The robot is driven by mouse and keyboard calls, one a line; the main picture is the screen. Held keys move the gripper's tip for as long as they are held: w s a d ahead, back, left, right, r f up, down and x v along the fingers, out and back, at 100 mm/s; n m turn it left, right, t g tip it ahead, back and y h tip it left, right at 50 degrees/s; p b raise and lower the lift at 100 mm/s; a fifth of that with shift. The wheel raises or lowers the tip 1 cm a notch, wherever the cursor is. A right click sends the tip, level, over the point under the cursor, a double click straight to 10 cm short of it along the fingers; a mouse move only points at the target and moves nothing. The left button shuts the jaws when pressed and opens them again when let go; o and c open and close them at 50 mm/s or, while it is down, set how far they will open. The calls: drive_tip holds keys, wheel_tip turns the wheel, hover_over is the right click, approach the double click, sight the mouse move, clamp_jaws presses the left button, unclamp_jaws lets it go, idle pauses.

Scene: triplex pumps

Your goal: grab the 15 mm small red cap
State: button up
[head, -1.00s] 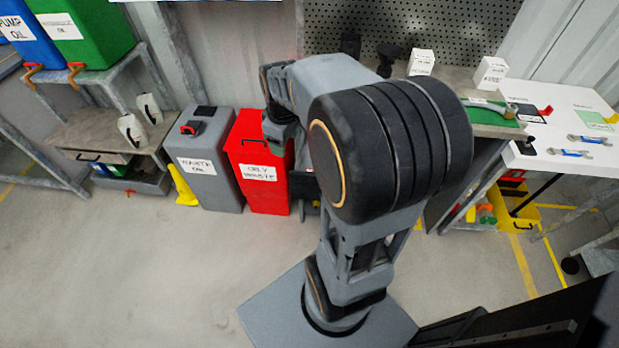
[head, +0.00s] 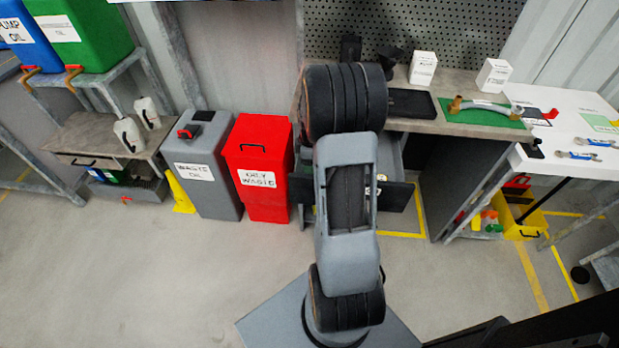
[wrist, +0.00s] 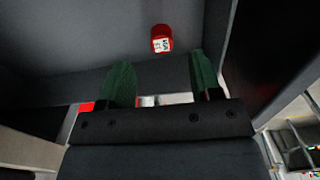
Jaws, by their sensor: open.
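The small red cap (wrist: 161,38) shows in the wrist view at the top centre, with a white printed label on its near side. It lies on the grey floor of what looks like an open drawer (wrist: 80,40). My gripper (wrist: 161,78) has two green fingers, spread apart with nothing between them. The cap is ahead of the fingertips, roughly midway between them, and apart from both. In the head view my arm hides the gripper and the cap; part of the open drawer (head: 397,197) shows right of my arm.
Dark walls flank the drawer floor in the wrist view. In the head view, a red waste bin (head: 262,200) and a grey oil bin (head: 207,150) stand left of my arm. The workbench (head: 430,122) is above the drawer. Open floor (head: 120,270) lies at front left.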

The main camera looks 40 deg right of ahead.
drive_tip(key=shift+s+f, duration=0.15)
drive_tip(key=shift+f, duration=2.55)
drive_tip(key=shift+c, duration=0.3)
drive_tip(key=c, duration=0.9)
